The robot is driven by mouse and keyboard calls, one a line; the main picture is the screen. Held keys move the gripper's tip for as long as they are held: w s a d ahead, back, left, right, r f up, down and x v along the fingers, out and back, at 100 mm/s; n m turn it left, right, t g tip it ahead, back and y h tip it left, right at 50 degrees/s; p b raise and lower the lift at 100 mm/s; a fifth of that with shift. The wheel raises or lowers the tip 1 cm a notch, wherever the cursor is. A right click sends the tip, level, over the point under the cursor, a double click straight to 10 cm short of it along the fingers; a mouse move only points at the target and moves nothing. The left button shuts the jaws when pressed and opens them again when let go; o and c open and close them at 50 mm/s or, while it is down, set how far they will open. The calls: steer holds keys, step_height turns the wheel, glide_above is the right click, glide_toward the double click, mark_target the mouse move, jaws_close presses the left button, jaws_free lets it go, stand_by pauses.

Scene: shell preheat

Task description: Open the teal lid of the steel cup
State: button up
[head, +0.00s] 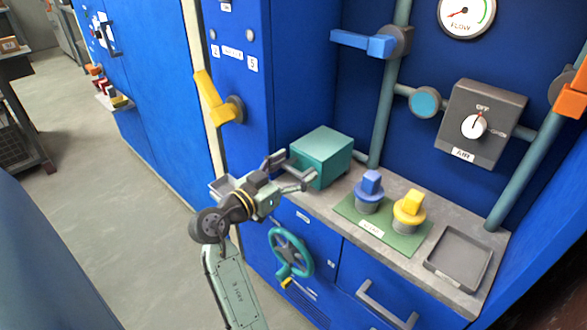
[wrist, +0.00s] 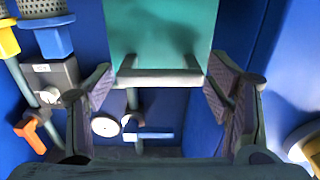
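A teal box-shaped piece (head: 322,155) sits on the grey counter against the blue cabinet; it also fills the top middle of the wrist view (wrist: 160,28). I take it for the teal lid. A pale grey bar handle (wrist: 159,78) on two posts stands out from its face. My gripper (head: 288,172) is at the left of the teal piece, with its fingers pointing at that face. The fingers are wide apart, one near each end of the bar in the wrist view (wrist: 160,85). I cannot tell whether they touch it. No steel cup shows.
A blue-capped plug (head: 369,189) and a yellow-capped plug (head: 409,209) stand on a green mat (head: 388,238) right of the teal piece. A grey tray (head: 459,259) lies farther right. A teal handwheel (head: 290,252) is below the counter. A yellow lever (head: 217,102) is above left.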

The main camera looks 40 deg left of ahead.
steer(key=c, duration=1.5)
steer(key=shift+o, duration=0.2)
steer(key=shift+r, duration=0.1)
